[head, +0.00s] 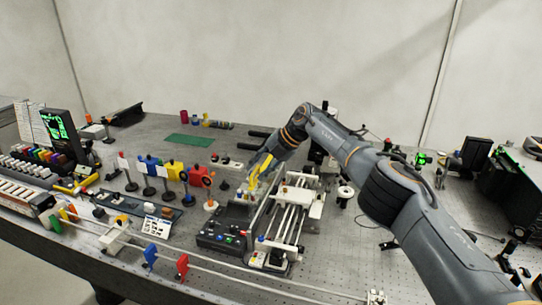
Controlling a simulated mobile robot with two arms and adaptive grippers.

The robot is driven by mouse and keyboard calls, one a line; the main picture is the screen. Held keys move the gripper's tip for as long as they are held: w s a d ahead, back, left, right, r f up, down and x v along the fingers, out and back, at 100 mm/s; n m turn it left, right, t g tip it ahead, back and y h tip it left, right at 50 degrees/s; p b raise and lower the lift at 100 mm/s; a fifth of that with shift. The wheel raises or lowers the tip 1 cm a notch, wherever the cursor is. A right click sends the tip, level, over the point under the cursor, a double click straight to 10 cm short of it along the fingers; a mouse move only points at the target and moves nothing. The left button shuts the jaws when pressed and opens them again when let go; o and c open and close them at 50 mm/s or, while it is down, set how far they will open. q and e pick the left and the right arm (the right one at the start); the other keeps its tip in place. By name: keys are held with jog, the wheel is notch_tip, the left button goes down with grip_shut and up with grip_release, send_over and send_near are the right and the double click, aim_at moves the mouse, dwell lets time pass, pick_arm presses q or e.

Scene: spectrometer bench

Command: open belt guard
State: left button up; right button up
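My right arm reaches in from the right, and its gripper (252,184) points down at the middle of the bench. A yellow part (262,164) shows at the gripper; I cannot tell whether it is part of the gripper or the belt guard. The fingers are small and partly hidden, so their opening is unclear. Just to the right of the gripper is a rail stage (292,212) with parallel rods and a white carriage. A dark control box (222,237) with coloured buttons lies in front of it. I cannot clearly identify the belt guard. My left gripper is out of view.
Coloured filter plates on posts, including a yellow one (175,170), stand left of the gripper. A green mat (190,141) lies behind. A long pale rail with blue and red (182,266) plates runs along the front. Dark instruments (476,153) stand at the right.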

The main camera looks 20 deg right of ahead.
jog(key=v, duration=1.1)
jog(key=shift+d+r, duration=0.15)
jog(key=shift+s, duration=0.1)
